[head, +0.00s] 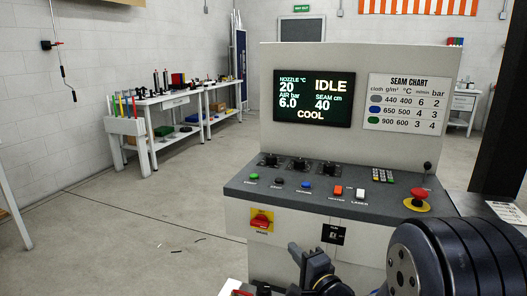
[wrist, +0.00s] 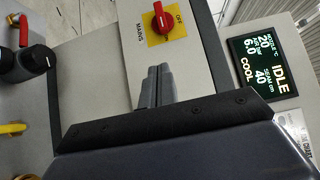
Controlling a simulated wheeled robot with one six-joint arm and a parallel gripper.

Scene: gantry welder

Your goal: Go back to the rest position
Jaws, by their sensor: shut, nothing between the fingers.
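My gripper (head: 295,252) is in front of the welder's console, low in the head view. In the wrist view its two grey fingers (wrist: 152,88) are together with nothing between them. They point towards the cabinet front, near the red mains switch (wrist: 162,20) on its yellow plate, and appear apart from it. The mains switch (head: 262,219) also shows in the head view, left of my gripper. The welder screen (head: 314,98) reads IDLE and COOL, nozzle 20, air 6.0, seam 40.
The console panel (head: 330,187) carries coloured buttons, black knobs and a red emergency stop (head: 418,194). A seam chart (head: 407,103) is beside the screen. In the wrist view a red handle (wrist: 23,30) and black round parts are at left. Open floor (head: 150,220) lies left of the machine.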

